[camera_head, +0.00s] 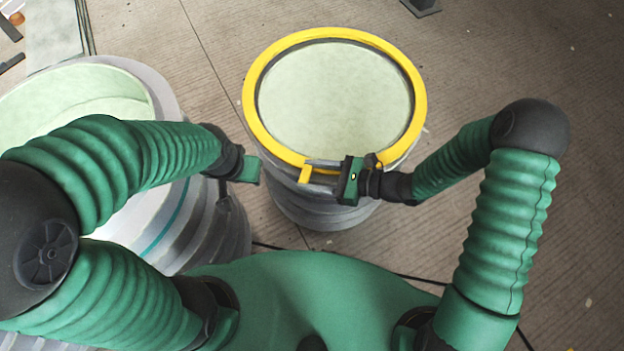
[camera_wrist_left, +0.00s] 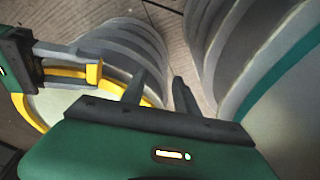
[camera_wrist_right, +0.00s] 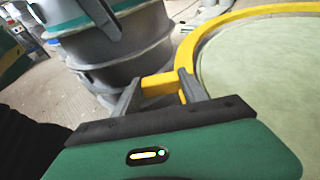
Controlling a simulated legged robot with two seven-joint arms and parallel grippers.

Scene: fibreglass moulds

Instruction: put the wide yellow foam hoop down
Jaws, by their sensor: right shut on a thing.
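The wide yellow foam hoop (camera_head: 257,125) lies level at the top of the smaller grey round mould (camera_head: 300,208), around its pale green top. I cannot tell whether it rests on the mould or is held just above it. My right gripper (camera_head: 308,170) is shut on a yellow tab at the hoop's near edge. The tab (camera_wrist_right: 160,85) shows between its fingers in the right wrist view. My left gripper (camera_wrist_left: 160,85) has its fingers apart with nothing between them, left of the hoop.
A larger grey mould (camera_head: 215,225) with a pale green top and a teal stripe stands at left, close to my left arm. A dark cable (camera_head: 400,276) runs over the floor. The floor (camera_head: 510,60) at right is mostly clear.

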